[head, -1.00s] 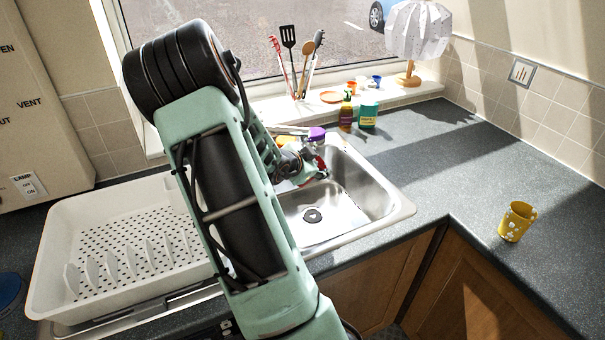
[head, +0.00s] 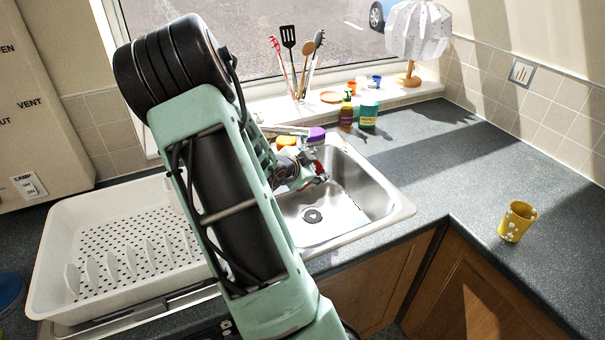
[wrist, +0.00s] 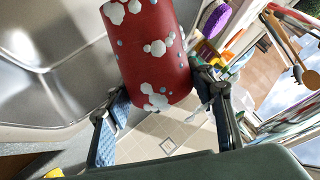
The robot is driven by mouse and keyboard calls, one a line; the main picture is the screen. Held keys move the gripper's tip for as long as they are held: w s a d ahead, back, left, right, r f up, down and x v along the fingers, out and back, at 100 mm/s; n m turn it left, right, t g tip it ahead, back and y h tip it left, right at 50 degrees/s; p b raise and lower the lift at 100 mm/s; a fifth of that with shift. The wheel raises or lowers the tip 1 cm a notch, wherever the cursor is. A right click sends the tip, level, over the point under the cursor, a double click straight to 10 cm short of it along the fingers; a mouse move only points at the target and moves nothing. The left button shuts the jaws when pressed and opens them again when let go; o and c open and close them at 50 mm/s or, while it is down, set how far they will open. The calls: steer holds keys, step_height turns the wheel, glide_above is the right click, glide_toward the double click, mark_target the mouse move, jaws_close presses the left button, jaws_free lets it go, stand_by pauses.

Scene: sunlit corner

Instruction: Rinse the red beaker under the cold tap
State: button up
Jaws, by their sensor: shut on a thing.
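The red beaker (wrist: 135,48), with white flower shapes and small blue dots, fills the upper middle of the wrist view. My gripper (wrist: 157,84) is shut on it, with one blue-padded finger on each side. In the head view my gripper (head: 308,174) is low over the left part of the steel sink (head: 340,222), and only a little red shows there. The sink wall also shows beside the beaker in the wrist view (wrist: 40,85). A pale bar (head: 284,129) behind the sink may be the tap; my arm hides part of that area. I see no running water.
A white dish rack (head: 52,250) stands left of the sink. Behind the sink are an orange sponge (head: 287,141), a purple item (head: 316,134), a brown bottle (head: 346,118) and a green tub (head: 368,115). A yellow mug (head: 516,222) stands on the right counter, otherwise largely clear.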

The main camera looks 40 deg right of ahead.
steer(key=s+a+b, duration=0.1)
steer(key=s+a, duration=0.3)
steer(key=s, duration=0.1)
steer(key=shift+s, duration=0.4)
steer(key=shift+a, duration=0.1)
stand_by(0.7)
steer(key=s+a+r+p, duration=0.2)
steer(key=s+r+p, duration=0.1)
steer(key=r+p, duration=0.1)
steer(key=shift+s+r, duration=0.15)
steer(key=shift+r, duration=0.35)
steer(key=shift+s, duration=0.1)
stand_by(0.4)
